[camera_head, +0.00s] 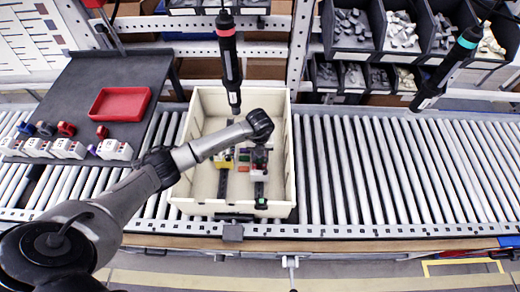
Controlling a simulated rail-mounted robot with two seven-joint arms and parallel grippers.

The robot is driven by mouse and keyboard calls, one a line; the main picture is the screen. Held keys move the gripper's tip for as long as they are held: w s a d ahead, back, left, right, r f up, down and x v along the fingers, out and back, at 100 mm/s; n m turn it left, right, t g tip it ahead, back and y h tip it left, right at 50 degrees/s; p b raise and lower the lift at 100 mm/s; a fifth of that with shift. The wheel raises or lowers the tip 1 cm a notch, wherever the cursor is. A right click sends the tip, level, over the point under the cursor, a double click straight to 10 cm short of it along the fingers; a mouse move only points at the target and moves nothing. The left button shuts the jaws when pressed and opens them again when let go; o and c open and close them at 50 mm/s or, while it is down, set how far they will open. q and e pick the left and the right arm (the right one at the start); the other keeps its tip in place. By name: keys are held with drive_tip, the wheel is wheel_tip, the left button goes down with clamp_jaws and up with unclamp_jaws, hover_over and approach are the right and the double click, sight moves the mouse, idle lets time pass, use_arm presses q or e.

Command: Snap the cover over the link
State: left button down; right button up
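A cream open crate (184,190) stands on the roller conveyor. In it are two dark upright strips. A small yellow and green block (225,161) sits on the left one, and a white and red block (257,172) is by the right one. I cannot tell which small part is the cover or the link. My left arm reaches in from the lower left, and its gripper (260,160) points down over the right-hand parts in the crate. The gripper's fingers are too small and dark to tell open from shut. My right gripper is out of view.
A red-marked screwdriver (230,62) hangs above the crate, and a teal-marked one (446,70) hangs at the right. A red tray (120,104) lies on a dark shelf at the left, near several white modules (68,149). The right conveyor rollers (400,170) are clear.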

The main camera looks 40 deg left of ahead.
use_arm(q)
drive_tip(key=shift+f, duration=0.3)
idle(0.6)
idle(0.8)
drive_tip(key=c, duration=1)
unclamp_jaws()
drive_tip(key=shift+f, duration=0.1)
wheel_tip(320, 180, up, 12)
drive_tip(key=p, duration=1)
drive_tip(key=shift+s, duration=0.1)
